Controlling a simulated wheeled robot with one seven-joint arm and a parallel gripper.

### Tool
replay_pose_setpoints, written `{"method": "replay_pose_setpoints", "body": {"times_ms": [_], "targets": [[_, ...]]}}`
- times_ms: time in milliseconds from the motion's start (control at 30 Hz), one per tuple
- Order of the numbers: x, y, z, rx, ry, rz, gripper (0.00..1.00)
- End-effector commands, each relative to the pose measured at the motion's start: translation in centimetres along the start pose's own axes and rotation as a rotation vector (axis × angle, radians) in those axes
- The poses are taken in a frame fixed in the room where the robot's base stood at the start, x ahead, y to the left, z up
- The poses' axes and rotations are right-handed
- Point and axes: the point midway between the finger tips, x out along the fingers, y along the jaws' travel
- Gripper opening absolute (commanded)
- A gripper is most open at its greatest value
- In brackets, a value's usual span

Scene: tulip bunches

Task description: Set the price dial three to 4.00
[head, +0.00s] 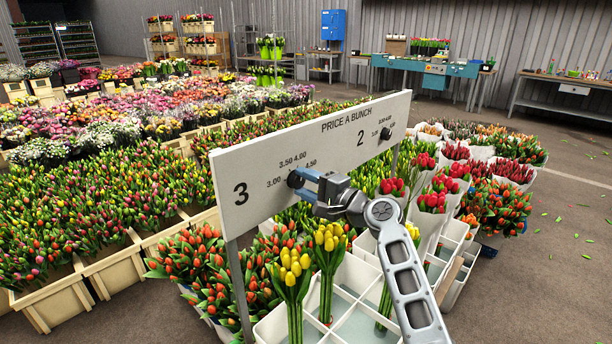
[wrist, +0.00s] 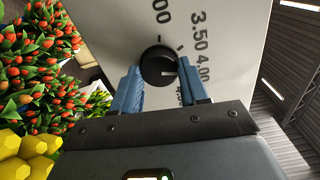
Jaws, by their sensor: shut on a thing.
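Price dial three is a round black knob (head: 294,180) on the white price board (head: 232,165), right of the large 3. Labels 3.00, 3.50, 4.00 and 4.50 run around it. My gripper (head: 303,177) is shut on this knob, its blue fingers hiding part of it in the head view. In the wrist view the knob (wrist: 155,63) sits between the two fingers of my gripper (wrist: 159,75). A short white mark on the knob's face points to the picture's right, roughly toward 4.00; the exact setting is hard to tell.
A second dial (head: 385,133) sits on the board, by the 2. Below the board stand white compartment crates (head: 360,275) with yellow tulips (head: 292,268). Orange tulips (head: 200,262) crowd the left. Open floor (head: 560,220) lies to the right.

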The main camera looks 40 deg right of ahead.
Motion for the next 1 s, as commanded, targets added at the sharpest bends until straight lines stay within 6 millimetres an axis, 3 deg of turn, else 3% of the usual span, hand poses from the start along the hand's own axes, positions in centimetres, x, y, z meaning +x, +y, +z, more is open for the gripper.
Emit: {"method": "replay_pose_setpoints", "body": {"times_ms": [333, 867, 900, 1000], "targets": [[-0.05, 0.08, -0.04, 0.135, 0.001, 0.002, 0.13], [-0.06, 0.21, -0.07, 0.155, 0.002, 0.002, 0.13], [-0.06, 0.21, -0.07, 0.155, 0.002, 0.002, 0.48], [-0.05, 0.18, -0.06, 0.155, 0.001, 0.002, 0.57]]}}
